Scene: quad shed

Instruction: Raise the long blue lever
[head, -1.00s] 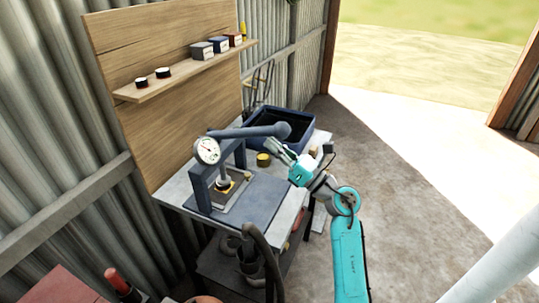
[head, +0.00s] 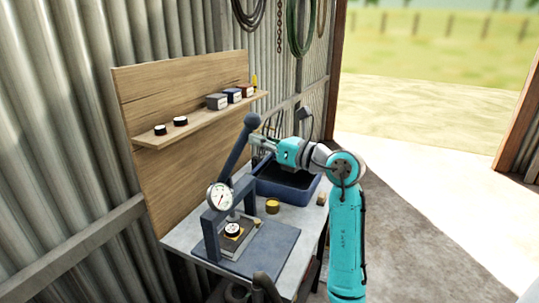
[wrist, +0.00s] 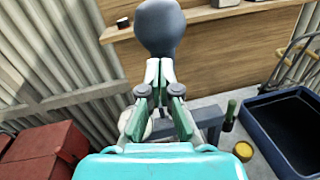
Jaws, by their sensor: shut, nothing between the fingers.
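The long blue lever (head: 236,149) belongs to a small press with a dial gauge (head: 220,196) on the bench. It slants steeply upward from the press frame to a round knob (head: 252,120) at its top. My gripper (head: 257,142) is shut and empty, beside the lever just below the knob. In the wrist view, the knob (wrist: 160,28) is directly beyond my closed fingertips (wrist: 160,72). I cannot tell whether the fingers touch the lever.
A blue bin (head: 285,187) stands on the bench behind the press, with a yellow tin (head: 272,206) in front of it. A wooden backboard with a shelf (head: 200,122) of small boxes rises at the left. Open floor lies to the right.

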